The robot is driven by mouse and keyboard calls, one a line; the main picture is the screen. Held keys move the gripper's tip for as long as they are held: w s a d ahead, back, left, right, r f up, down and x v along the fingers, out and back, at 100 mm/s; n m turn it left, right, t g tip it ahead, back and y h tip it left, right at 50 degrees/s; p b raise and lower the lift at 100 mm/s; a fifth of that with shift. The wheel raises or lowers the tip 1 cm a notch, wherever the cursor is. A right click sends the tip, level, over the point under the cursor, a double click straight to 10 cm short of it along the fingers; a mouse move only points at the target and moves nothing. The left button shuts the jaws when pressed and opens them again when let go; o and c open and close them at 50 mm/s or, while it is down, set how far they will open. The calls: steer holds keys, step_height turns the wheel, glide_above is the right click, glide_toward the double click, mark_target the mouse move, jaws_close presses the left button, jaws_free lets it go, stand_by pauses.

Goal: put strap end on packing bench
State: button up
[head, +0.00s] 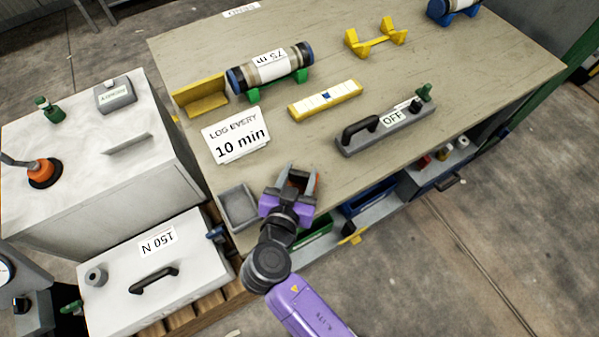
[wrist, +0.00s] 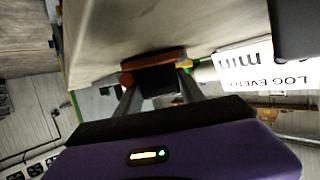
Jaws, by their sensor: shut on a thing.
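The packing bench (head: 460,75) is the large beige-topped table in the head view; its top also shows in the wrist view (wrist: 110,35). My gripper (head: 301,177) is at the bench's near edge, right of a small grey tray. In the wrist view my gripper (wrist: 157,76) is shut on the strap end (wrist: 152,60), a small orange-brown piece with a dark part below it. In the head view the strap end is mostly hidden between the grey fingers, with only a little orange showing. I cannot tell whether it touches the bench top.
On the bench are a "LOG EVERY 10 min" sign (head: 237,138), a grey tray (head: 239,206), a yellow-and-white bar (head: 325,99), a grey block marked OFF (head: 362,140) and a core tube (head: 295,62) on green supports. Bare bench top lies between the sign and the OFF block.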

steer(key=shift+f, duration=0.2)
steer(key=o, duration=1.5)
steer(key=shift+c, duration=0.2)
steer(key=shift+r, duration=0.15)
steer(key=shift+r, duration=0.2)
steer(key=b+v, duration=0.2)
steer(key=v, duration=1)
steer(key=shift+f, duration=0.15)
